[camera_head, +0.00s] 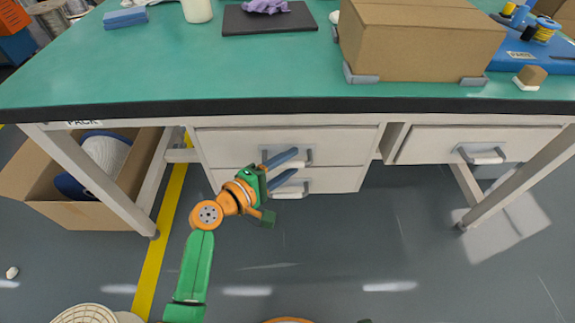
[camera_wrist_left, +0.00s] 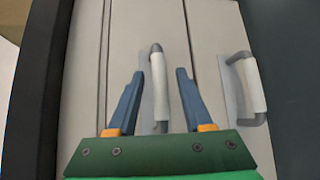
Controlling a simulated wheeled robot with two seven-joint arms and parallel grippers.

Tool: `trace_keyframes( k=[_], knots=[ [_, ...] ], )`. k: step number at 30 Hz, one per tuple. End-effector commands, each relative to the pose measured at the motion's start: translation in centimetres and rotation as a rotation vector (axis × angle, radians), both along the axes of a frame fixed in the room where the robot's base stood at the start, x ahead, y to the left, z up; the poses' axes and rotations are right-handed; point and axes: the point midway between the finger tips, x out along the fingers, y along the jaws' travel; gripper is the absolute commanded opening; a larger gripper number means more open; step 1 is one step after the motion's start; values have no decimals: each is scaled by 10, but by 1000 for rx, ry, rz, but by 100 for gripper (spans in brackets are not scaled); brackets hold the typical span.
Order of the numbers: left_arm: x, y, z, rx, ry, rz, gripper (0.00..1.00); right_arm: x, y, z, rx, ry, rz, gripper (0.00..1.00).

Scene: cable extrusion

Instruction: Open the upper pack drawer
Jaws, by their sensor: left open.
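The upper pack drawer (camera_head: 230,147) is the top one of two stacked pale drawers under the green bench, and it looks closed. Its handle (camera_wrist_left: 160,88), a pale bar with grey ends, stands between my left gripper's fingers in the left wrist view. My left gripper (camera_head: 285,166) is open, with one blue finger on each side of that handle; I cannot tell whether they touch it. In the head view the fingers partly hide the handle. The lower drawer (camera_head: 335,181) looks closed too, and its handle (camera_wrist_left: 249,85) is outside the fingers. My right gripper is out of view.
Another drawer (camera_head: 430,146) with its own handle is at the right under the bench. An open cardboard box (camera_head: 55,212) with a white spool stands on the floor at the left. Slanted bench legs (camera_head: 95,175) flank the drawers. The floor before them is clear.

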Motion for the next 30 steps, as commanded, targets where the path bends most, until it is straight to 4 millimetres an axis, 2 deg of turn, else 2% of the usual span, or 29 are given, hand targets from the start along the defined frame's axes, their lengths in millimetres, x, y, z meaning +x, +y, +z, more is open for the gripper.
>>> trace_keyframes(
  k=[3, 4, 9, 30],
  knots=[
    [0, 0, 0, 1, -1, 0, 50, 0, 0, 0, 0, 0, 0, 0],
    [0, 0, 0, 1, -1, 1, 45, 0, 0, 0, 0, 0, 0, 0],
    [0, 0, 0, 1, -1, 1, 0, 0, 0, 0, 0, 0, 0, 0],
    [0, 1, 0, 2, 0, 1, 0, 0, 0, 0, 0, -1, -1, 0]
  ],
)
